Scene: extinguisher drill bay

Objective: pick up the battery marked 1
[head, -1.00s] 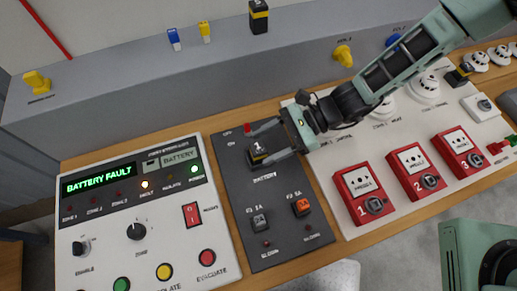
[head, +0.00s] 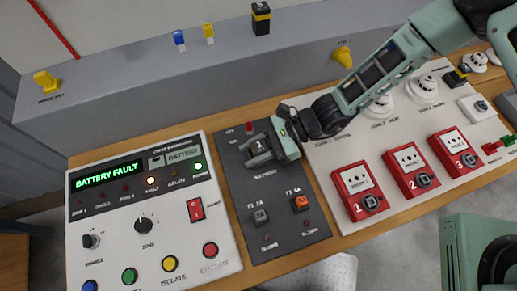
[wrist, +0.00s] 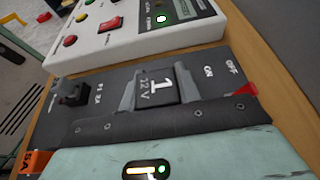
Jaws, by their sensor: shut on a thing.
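The battery marked 1 (wrist: 157,85) is a dark block with a white "1" and "12 V" on its top, in the wrist view. In the head view the battery (head: 261,143) is largely covered by my gripper. My gripper (head: 258,150) is shut on it above the dark grey panel. In the wrist view the two fingers of my gripper (wrist: 158,88) lie on either side of the battery and touch it. Whether the battery is clear of the panel is hard to tell.
The dark panel (head: 273,195) carries fuses and a red switch (head: 249,128). A white control panel (head: 115,235) reads "BATTERY FAULT". Red call points (head: 359,190) stand to the right. A second black and yellow block (head: 261,18) stands on the grey ledge (head: 200,85).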

